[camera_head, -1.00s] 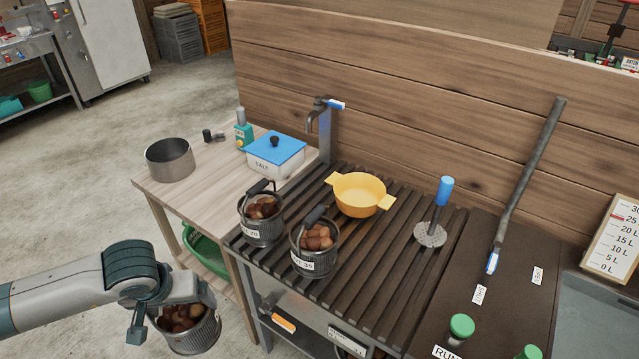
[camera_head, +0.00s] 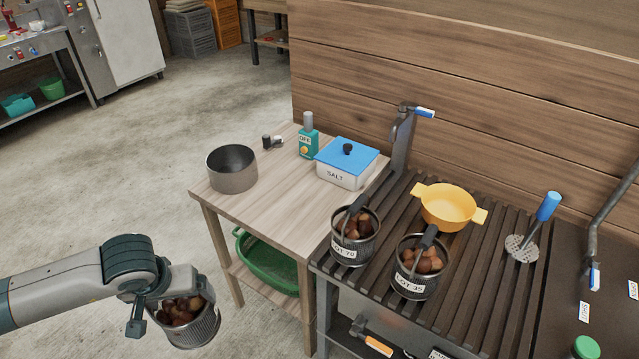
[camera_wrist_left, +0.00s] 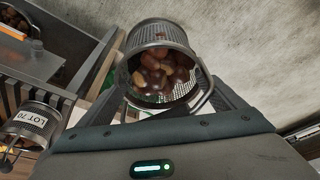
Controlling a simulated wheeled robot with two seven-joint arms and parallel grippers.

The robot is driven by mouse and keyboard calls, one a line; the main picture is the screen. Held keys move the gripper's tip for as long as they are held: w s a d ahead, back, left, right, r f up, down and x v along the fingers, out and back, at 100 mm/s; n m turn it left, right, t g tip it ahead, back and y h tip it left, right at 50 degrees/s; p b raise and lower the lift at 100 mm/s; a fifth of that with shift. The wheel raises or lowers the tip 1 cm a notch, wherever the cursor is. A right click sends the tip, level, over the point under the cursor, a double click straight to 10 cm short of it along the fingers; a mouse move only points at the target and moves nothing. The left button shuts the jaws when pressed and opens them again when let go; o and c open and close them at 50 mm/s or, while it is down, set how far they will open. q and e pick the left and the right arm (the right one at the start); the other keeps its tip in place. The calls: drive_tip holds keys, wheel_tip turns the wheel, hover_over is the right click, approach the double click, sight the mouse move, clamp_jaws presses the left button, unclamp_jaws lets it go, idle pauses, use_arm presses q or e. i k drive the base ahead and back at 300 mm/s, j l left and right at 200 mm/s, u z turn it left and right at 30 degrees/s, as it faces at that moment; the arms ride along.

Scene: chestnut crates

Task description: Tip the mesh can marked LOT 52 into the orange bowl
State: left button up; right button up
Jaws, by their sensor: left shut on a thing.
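My left gripper (camera_head: 150,303) is shut on a mesh can of chestnuts (camera_head: 189,330), held out over the floor left of the slatted stand. The held can also shows in the left wrist view (camera_wrist_left: 160,80), its open mouth toward the camera; its label is not visible. The orange bowl (camera_head: 447,207), yellow-orange with two side handles, stands on the slatted top and looks empty. Mesh cans marked LOT 70 (camera_head: 343,252) and LOT 35 (camera_head: 409,286), both filled with chestnuts, stand in front of it. My right gripper is not in view.
A wooden side table (camera_head: 262,213) holds a steel pot (camera_head: 232,172), a green bottle (camera_head: 308,138) and a blue-lidded salt box (camera_head: 342,172). A tap (camera_head: 402,140) rises behind the stand. A green basin (camera_head: 262,262) sits below.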

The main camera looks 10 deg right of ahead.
sight(450, 206)
drive_tip(key=i+j, duration=0.15)
drive_tip(key=j, duration=0.2)
drive_tip(key=i+j, duration=0.1)
drive_tip(key=j, duration=0.25)
drive_tip(key=i+j, duration=0.15)
drive_tip(key=j, duration=0.15)
drive_tip(key=i+j, duration=0.1)
drive_tip(key=j, duration=0.25)
drive_tip(key=i+j, duration=0.15)
drive_tip(key=j, duration=0.2)
drive_tip(key=z, duration=2.55)
